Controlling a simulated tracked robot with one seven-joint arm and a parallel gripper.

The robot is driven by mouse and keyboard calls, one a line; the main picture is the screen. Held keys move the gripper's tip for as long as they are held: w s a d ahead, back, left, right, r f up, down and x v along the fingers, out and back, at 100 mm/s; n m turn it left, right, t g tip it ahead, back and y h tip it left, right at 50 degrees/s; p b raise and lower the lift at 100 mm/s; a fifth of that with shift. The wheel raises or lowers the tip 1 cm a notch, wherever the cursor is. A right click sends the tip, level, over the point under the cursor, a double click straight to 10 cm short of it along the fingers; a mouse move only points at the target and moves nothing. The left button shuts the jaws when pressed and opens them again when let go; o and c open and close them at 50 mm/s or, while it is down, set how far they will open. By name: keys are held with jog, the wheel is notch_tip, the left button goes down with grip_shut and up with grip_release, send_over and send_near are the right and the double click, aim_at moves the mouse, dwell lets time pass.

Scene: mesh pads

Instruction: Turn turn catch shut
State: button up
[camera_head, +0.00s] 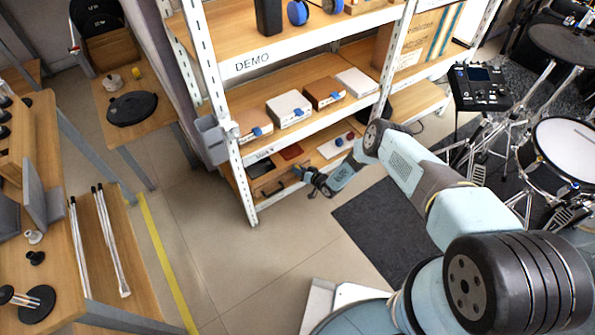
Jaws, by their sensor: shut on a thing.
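My gripper (302,173) reaches from the right to the front of the lowest shelf of the rack. Its jaws are closed on a small blue part, which I take to be the turn catch (296,170), at the right end of a wooden box (268,182). The jaws and my wrist cover most of the catch, so its angle cannot be told. The box sits at the left end of that shelf.
The shelf above holds several small boxes with blue tabs, such as a white one (289,108). A white panel (336,146) with red and blue knobs lies right of the wooden box. A rack post (232,150) stands close left. Open floor (285,235) lies in front.

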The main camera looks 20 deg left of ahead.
jog(key=shift+w+d+f+m, duration=0.2)
jog(key=shift+d+m, duration=0.2)
dwell(0.3)
jog(key=o, duration=1)
jog(key=shift+a, duration=0.15)
jog(key=shift+o, duration=0.2)
jog(key=shift+r, duration=0.1)
jog(key=shift+s, duration=0.1)
jog(key=v, duration=1.3)
jog(key=shift+d, duration=0.45)
